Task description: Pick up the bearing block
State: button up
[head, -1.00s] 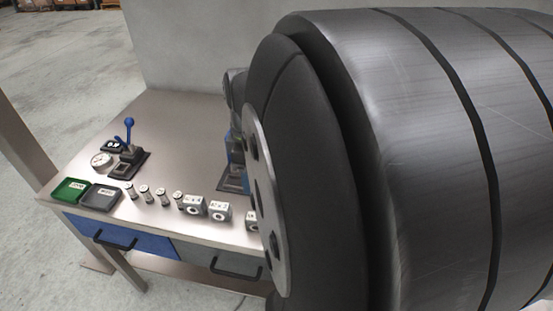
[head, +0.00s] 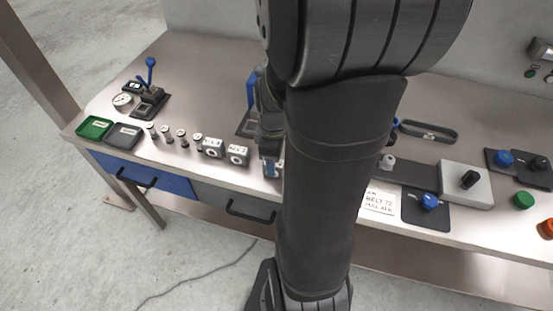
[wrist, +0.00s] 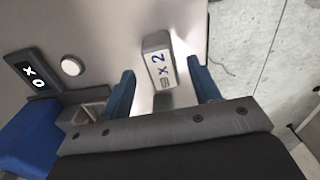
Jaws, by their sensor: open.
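In the wrist view a small grey block with a pale label (wrist: 160,69) lies on the bench, between and just beyond my fingertips; I take it for the bearing block. My gripper (wrist: 162,76) is open, with one blue finger on each side of the block and a visible gap to each. In the head view my gripper (head: 270,168) is low over the bench near its front edge, right of two similar grey blocks with round bores (head: 212,148) (head: 237,154). The block at my gripper is mostly hidden there by my arm.
Several small metal cylinders (head: 167,134), a green tray (head: 94,128) and a dark tray (head: 123,135) stand left along the bench (head: 195,85). A blue-levered press (head: 149,98) stands behind. A dark display (wrist: 35,78) lies left in the wrist view. The bench edge is close.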

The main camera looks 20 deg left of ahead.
jog(key=shift+s+f, duration=0.1)
jog(key=shift+f, duration=1.55)
grip_shut()
jog(key=shift+r, duration=0.15)
